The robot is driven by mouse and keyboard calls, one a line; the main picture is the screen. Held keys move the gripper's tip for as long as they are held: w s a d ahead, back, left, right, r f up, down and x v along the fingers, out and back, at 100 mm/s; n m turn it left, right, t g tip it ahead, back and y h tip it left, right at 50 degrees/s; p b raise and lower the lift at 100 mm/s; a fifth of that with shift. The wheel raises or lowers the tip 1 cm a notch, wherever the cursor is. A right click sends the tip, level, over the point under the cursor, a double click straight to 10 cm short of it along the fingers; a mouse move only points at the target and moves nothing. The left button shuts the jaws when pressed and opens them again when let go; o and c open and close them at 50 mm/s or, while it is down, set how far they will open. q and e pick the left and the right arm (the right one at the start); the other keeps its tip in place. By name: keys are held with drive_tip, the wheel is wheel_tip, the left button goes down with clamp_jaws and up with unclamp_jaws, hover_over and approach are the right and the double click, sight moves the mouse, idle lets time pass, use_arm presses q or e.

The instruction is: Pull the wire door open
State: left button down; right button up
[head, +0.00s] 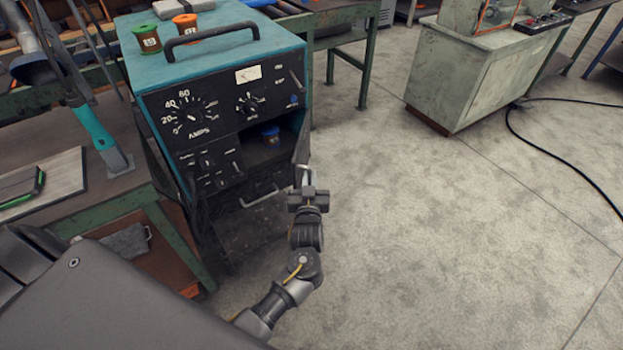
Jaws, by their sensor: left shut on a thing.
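The teal welding machine (223,61) has a black front panel with an AMPS dial. Its compartment (285,148) at the right of the front is open, and a small blue-topped spool (271,134) shows inside. The wire door (302,141) appears as a narrow dark panel, seen nearly edge-on, at the compartment's right side and stands swung out. My left gripper (304,177) is at the door's near lower end, shut on it; the exact contact is small and partly hidden by the gripper. My right gripper is not in view.
A green-framed bench (105,197) stands close on the left. The concrete floor to the right is clear up to a grey-green cabinet (480,75) and a black cable (545,148).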

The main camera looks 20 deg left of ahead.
use_arm(q)
drive_tip(key=shift+w+a+r, duration=0.1)
drive_tip(key=shift+w+r, duration=0.05)
drive_tip(key=shift+r, duration=0.15)
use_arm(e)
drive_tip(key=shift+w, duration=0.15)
use_arm(q)
drive_tip(key=c, duration=1.8)
unclamp_jaws()
drive_tip(key=o, duration=0.3)
drive_tip(key=shift+f, duration=0.25)
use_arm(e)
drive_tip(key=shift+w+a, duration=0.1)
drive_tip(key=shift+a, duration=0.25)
